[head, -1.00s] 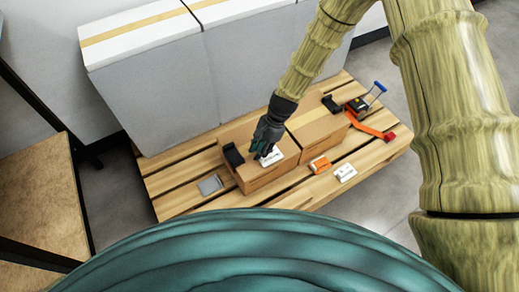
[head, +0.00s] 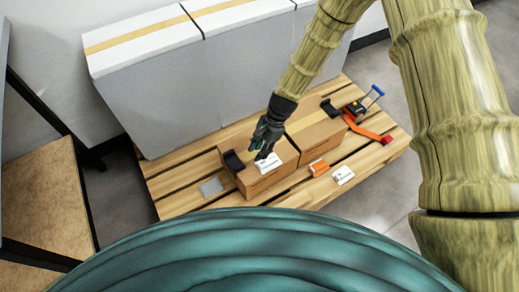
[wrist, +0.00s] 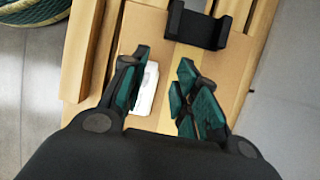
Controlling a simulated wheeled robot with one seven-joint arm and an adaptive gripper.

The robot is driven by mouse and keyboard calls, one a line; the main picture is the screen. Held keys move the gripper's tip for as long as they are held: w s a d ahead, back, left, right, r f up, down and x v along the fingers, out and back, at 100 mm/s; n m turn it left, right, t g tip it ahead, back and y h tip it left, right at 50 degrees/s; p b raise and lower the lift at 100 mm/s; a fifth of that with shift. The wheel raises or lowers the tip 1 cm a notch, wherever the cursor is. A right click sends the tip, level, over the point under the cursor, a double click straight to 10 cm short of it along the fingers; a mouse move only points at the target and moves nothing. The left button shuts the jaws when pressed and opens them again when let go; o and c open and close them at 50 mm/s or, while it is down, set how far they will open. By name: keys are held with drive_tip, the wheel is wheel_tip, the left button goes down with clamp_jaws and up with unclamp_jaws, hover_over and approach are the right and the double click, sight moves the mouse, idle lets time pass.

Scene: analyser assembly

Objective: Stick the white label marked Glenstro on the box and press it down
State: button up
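A brown cardboard box (head: 262,184) stands on the pallet. A white label (head: 268,162) lies on its top face, near the front edge; its print is too small to read. The label also shows in the wrist view (wrist: 147,88), partly hidden by the left finger. My gripper (head: 258,150) is just above the box top, beside the label. In the wrist view my gripper (wrist: 160,92) has its two dark green fingers apart, with nothing clasped between them. I cannot tell whether the left finger touches the label.
A black clip-like piece (head: 233,160) sits on the box's left end. A second taped box (head: 318,134) adjoins on the right. An orange item (head: 318,167), another white label-like piece (head: 343,175) and a grey plate (head: 211,187) lie on the pallet (head: 170,207). Tall grey boxes (head: 160,100) stand behind.

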drive_tip(key=shift+r+p, duration=1.55)
drive_tip(key=shift+r, duration=0.25)
